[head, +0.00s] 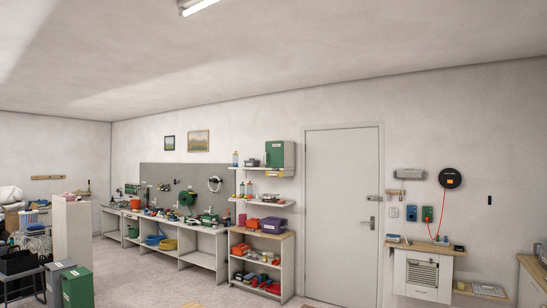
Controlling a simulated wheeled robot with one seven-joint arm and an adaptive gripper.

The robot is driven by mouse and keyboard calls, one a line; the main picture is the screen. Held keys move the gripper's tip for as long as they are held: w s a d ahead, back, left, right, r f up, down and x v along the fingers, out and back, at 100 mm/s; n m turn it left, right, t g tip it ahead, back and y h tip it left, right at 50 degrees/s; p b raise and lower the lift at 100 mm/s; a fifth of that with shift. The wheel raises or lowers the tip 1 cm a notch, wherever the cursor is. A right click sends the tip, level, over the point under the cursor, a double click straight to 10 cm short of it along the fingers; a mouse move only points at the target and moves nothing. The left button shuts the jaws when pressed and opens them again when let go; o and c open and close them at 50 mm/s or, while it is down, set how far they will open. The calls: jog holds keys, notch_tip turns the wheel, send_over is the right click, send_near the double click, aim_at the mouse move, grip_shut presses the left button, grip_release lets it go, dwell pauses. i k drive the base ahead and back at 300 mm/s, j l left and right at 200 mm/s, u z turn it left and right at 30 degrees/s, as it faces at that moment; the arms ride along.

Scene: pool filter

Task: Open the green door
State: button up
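No room door in the head view is green. The one full-size door (340,215) is pale grey, shut, and set in the far wall right of centre. Its handle (372,223) is on the right side. A small green box or cabinet (274,155) stands on the upper wall shelf left of that door. Its green front looks shut, but it is too small to tell whether it is a door. My gripper is not in view.
A workbench (190,240) with tools lines the back wall. A low shelf unit (262,262) stands left of the door. Grey and green bins (77,288) and a white pedestal (72,235) stand at left. The floor (150,285) in the middle looks clear.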

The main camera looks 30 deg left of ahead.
aim_at(274, 156)
jog(key=i+j+u, duration=0.6)
jog(key=i+j, duration=0.2)
jog(key=i, duration=0.3)
jog(key=i+j+u, duration=0.15)
jog(key=i, duration=0.35)
jog(key=i+j, duration=0.15)
jog(key=i, duration=0.3)
jog(key=i+l+z, duration=0.15)
jog(key=i+z, duration=0.25)
jog(key=i, duration=0.55)
jog(key=i+j+z, duration=0.15)
jog(key=i+z, duration=0.25)
jog(key=i, duration=0.55)
jog(key=i+j+u, duration=0.15)
jog(key=i+u, duration=1.1)
jog(key=i+l+u, duration=0.25)
jog(key=u, duration=0.2)
jog(key=i+j+u, duration=0.1)
jog(key=i+u, duration=0.2)
jog(key=i, duration=0.3)
jog(key=i+u, duration=0.3)
jog(key=i, duration=0.25)
jog(key=i+z, duration=0.45)
jog(key=i+j+z, duration=0.2)
jog(key=z, duration=0.3)
jog(key=i+j+z, duration=0.45)
jog(key=l, duration=0.1)
